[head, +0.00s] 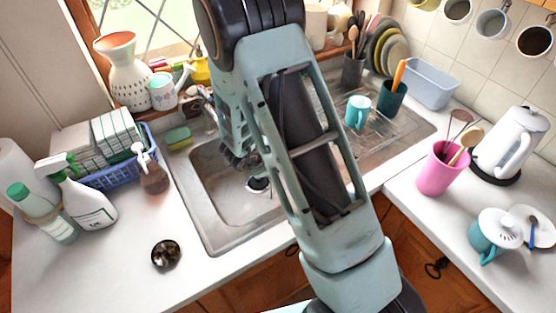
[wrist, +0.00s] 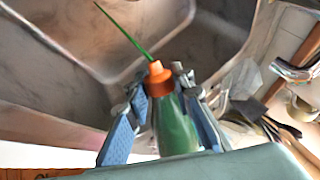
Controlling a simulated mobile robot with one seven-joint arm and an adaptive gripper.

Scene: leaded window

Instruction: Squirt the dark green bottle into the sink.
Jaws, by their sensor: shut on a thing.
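A green bottle (wrist: 175,128) with an orange cap and nozzle (wrist: 157,76) is held between the two fingers of my gripper (wrist: 162,88) in the wrist view. Its nozzle points over the grey metal sink (wrist: 60,70). A thin green line (wrist: 122,30) runs from the nozzle tip out across the sink. In the head view my gripper (head: 236,150) is over the left part of the sink (head: 205,200), partly hidden by my arm. The bottle cannot be made out in the head view.
On the left counter stand a soap pump bottle (head: 151,168), a white spray bottle (head: 88,200), a green-capped bottle (head: 45,215) and a blue basket (head: 115,177). A dark round dish (head: 166,254) lies near the front. A pink cup (head: 437,170) and kettle (head: 510,145) are at right.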

